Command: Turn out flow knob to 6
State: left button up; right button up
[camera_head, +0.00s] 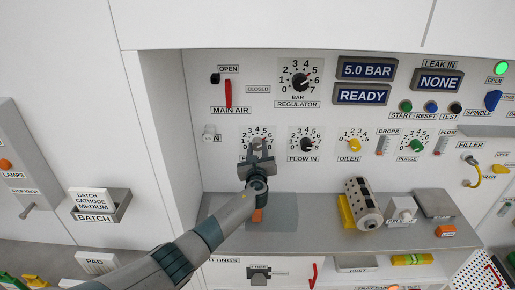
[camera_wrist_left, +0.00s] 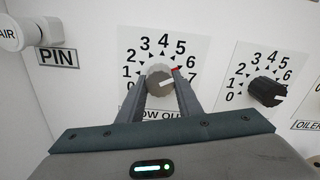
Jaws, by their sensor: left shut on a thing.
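The flow out knob (camera_wrist_left: 160,80) is a grey knob on a white dial numbered 0 to 7, its label partly hidden by my fingers. My left gripper (camera_wrist_left: 161,92) is shut on this knob, one finger on each side. A red mark (camera_wrist_left: 176,69) shows at the knob's upper right, near the 6. I cannot tell the knob's exact setting. In the head view my left gripper (camera_head: 257,150) covers most of the dial (camera_head: 247,132), and the knob is hidden. My right gripper is not in view.
The flow in knob (camera_head: 306,144) is close on the right, with the oiler knob (camera_head: 350,144) beyond it. The regulator knob (camera_head: 299,80) is above. A white pin (camera_head: 209,132) sticks out at left. A perforated cylinder (camera_head: 364,204) lies on the grey shelf (camera_head: 322,235) below.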

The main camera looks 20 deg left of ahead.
pick_arm(q)
jog(key=o, duration=1)
jog(key=shift+o, duration=0.2)
jog(key=shift+s+d, duration=0.2)
jog(key=shift+s, duration=0.4)
jog(key=b+v, duration=0.2)
jog(key=v, duration=1.4)
